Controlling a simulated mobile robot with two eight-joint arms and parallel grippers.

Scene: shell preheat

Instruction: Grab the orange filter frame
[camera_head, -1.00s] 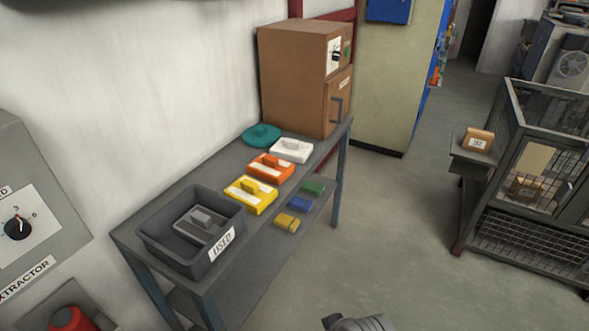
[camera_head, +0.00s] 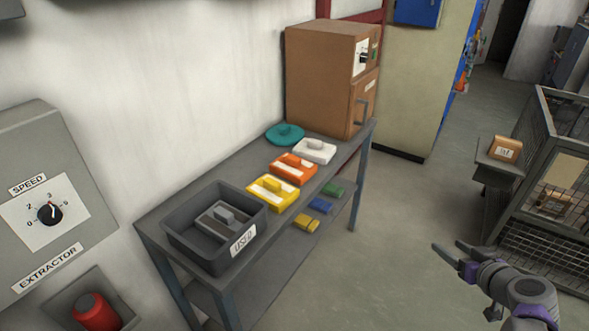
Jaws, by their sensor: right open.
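The orange filter frame (camera_head: 306,171) lies on the grey table (camera_head: 166,222), between the yellow frame (camera_head: 265,188) and the white frame (camera_head: 315,150). It has a raised grip on top and pale areas beside it. My right gripper (camera_head: 457,257) is at the lower right, over the open floor. It is open and empty, well apart from the table and the orange frame. My left gripper is not in view.
A grey bin (camera_head: 187,238) marked USED holds a grey frame at the table's near end. A teal disc (camera_head: 285,133) and a brown cabinet (camera_head: 318,85) stand at the far end. Small blocks sit on the lower shelf. A wire cage (camera_head: 545,132) stands at right.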

